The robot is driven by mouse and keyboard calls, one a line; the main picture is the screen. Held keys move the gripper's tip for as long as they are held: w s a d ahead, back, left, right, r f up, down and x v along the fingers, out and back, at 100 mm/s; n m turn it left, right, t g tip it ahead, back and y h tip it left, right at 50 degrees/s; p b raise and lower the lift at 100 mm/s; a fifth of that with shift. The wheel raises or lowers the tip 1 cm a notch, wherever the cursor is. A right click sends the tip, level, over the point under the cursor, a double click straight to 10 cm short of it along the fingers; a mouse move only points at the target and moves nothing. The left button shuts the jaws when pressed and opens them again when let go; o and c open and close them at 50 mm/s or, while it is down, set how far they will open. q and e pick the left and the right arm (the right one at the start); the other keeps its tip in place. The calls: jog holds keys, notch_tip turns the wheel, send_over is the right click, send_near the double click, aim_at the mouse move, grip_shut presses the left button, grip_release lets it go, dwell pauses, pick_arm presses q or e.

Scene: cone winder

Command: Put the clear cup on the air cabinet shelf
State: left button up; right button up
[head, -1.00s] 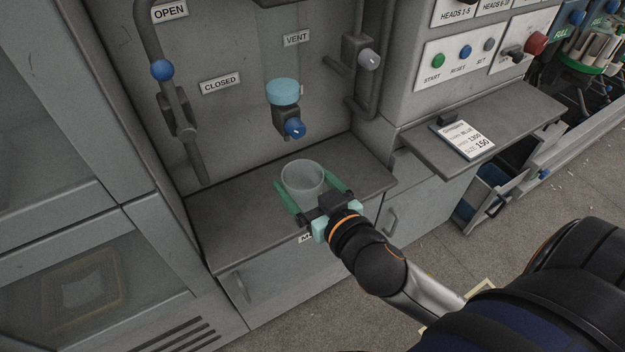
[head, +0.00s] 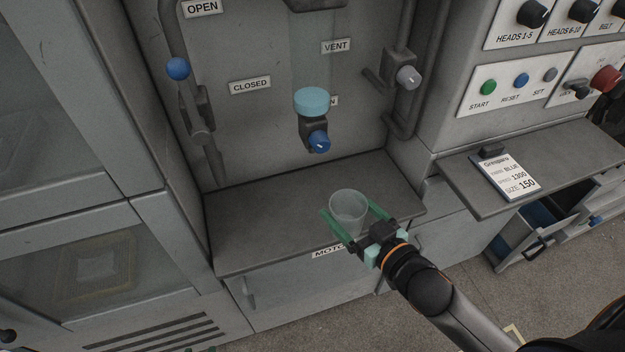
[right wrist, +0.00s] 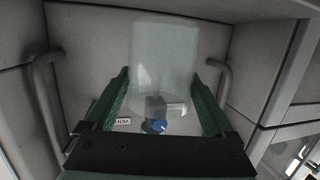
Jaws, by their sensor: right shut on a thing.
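The clear cup (head: 348,212) is upright between the green fingers of my right gripper (head: 350,226), which is shut on it. In the head view it appears over the front right part of the grey air cabinet shelf (head: 265,225). I cannot tell whether its base touches the shelf. Of my left gripper (head: 200,349), only small green tips seem to show at the bottom edge.
Behind the shelf are a valve with a blue knob (head: 319,142) under a light-blue cap (head: 312,101), and a lever with a blue ball (head: 177,68). A side ledge (head: 480,195) carries a card (head: 508,174). The shelf's left part is clear.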

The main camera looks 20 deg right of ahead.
jog(key=shift+f+x, duration=0.15)
jog(key=shift+x, duration=2.15)
jog(key=shift+f+x, duration=0.15)
jog(key=shift+x, duration=2.15)
jog(key=shift+f+x, duration=0.15)
jog(key=shift+x, duration=2.15)
jog(key=shift+s+f, duration=0.1)
jog(key=shift+f, duration=0.4)
jog(key=shift+f+b, duration=0.1)
jog(key=shift+b, duration=0.2)
